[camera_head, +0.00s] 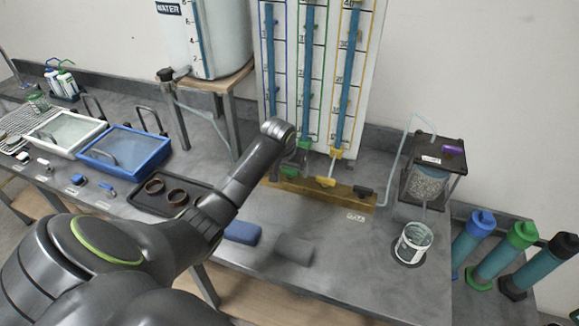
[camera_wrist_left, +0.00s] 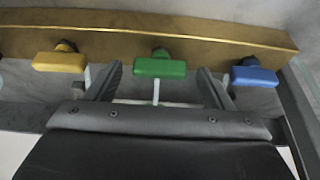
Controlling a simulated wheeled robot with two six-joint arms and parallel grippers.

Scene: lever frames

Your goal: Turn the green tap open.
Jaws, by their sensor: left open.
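The green tap (camera_head: 289,173) sits on a brass-coloured bar (camera_head: 343,191) at the foot of the column board, partly behind my left arm in the head view. In the left wrist view, the green tap (camera_wrist_left: 160,68) is centred, its bar handle lying crosswise, parallel to the brass bar (camera_wrist_left: 200,33). A thin pale pipe (camera_wrist_left: 156,92) runs from it toward my wrist. My left gripper (camera_wrist_left: 159,75) is open, one finger on each side of the handle, with a gap on both sides. My right gripper is not in view.
A yellow tap (camera_wrist_left: 60,62) and a blue tap (camera_wrist_left: 257,77) flank the green one. A dark tray (camera_head: 144,206) lies left. The bench in front is mostly clear.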

